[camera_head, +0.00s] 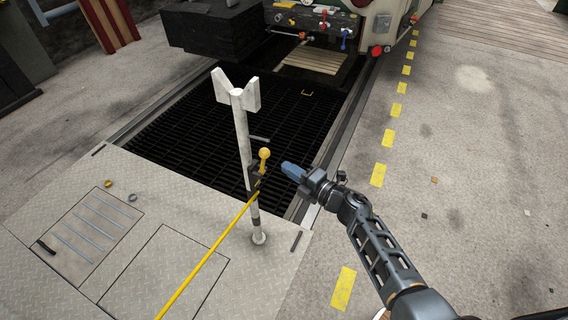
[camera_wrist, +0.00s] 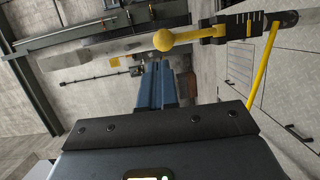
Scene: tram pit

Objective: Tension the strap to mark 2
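A yellow strap (camera_head: 206,262) runs taut-looking from the lower edge up to a dark ratchet (camera_head: 256,174) on a white forked post (camera_head: 242,135). A lever with a yellow ball knob (camera_head: 264,154) stands up from the ratchet. My gripper (camera_head: 287,169) is just right of the knob, apart from it, its blue fingers together and empty. In the wrist view the fingers (camera_wrist: 156,86) point away, with the knob (camera_wrist: 163,40) above their tips, the ratchet (camera_wrist: 243,28) at upper right and the strap (camera_wrist: 263,66) below it. I cannot make out any numbered marks.
The post stands on a metal plate floor beside a dark grated pit (camera_head: 200,125). A vehicle end with coloured handles (camera_head: 345,32) is at the back. Small rings (camera_head: 108,183) lie on the plate. Concrete with yellow dashes (camera_head: 378,174) lies open at right.

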